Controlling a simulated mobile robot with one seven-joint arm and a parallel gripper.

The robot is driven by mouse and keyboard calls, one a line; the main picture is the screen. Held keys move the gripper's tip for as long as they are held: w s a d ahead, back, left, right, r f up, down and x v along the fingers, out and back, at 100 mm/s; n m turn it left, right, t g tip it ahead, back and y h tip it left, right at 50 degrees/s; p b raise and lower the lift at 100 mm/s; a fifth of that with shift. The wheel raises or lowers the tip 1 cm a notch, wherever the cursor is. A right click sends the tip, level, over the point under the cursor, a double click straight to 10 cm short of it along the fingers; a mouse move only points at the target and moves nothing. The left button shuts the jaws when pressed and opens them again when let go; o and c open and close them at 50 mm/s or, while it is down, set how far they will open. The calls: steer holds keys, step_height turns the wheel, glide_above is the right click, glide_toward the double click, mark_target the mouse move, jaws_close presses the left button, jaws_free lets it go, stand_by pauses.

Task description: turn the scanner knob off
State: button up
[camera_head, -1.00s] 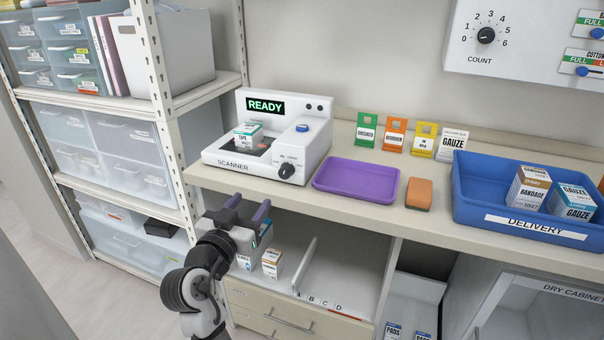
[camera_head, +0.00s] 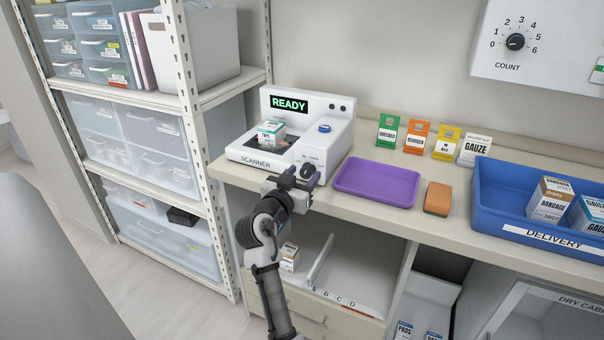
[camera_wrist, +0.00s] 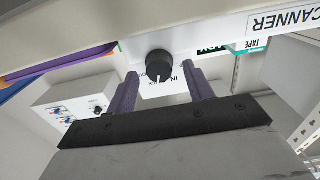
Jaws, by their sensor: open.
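The white scanner (camera_head: 300,135) stands at the left end of the counter, its display reading READY. A teal and white tape box (camera_head: 270,132) lies on its dark scan plate. The black scanner knob (camera_head: 307,171) is on the front face at lower right; the lettering around it is too small to read. My gripper (camera_head: 300,178) is just in front of the knob with its purple fingers spread. In the wrist view the knob (camera_wrist: 159,65) shows between and beyond the two open fingers (camera_wrist: 160,84), apart from both. A white pointer mark shows on it.
A purple tray (camera_head: 375,183) and an orange sponge (camera_head: 437,198) lie right of the scanner. A blue delivery bin (camera_head: 545,232) stands farther right. Shelving (camera_head: 195,150) stands close on the left. The counter's front edge is near my gripper.

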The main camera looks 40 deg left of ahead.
steer(key=shift+w, duration=0.15)
steer(key=c, duration=1)
steer(key=shift+o, duration=0.2)
steer(key=n+p, duration=0.1)
steer(key=n, duration=0.3)
steer(key=shift+a+p, duration=0.1)
steer(key=shift+p, duration=0.2)
steer(key=n+p, duration=0.2)
steer(key=n, duration=0.3)
steer(key=n+p, duration=0.3)
steer(key=n, duration=0.1)
steer(key=shift+a+n, duration=0.1)
steer(key=shift+n, duration=0.2)
steer(key=shift+f+n+p, duration=0.2)
steer(key=shift+n+p, duration=1.05)
steer(key=shift+n, duration=0.85)
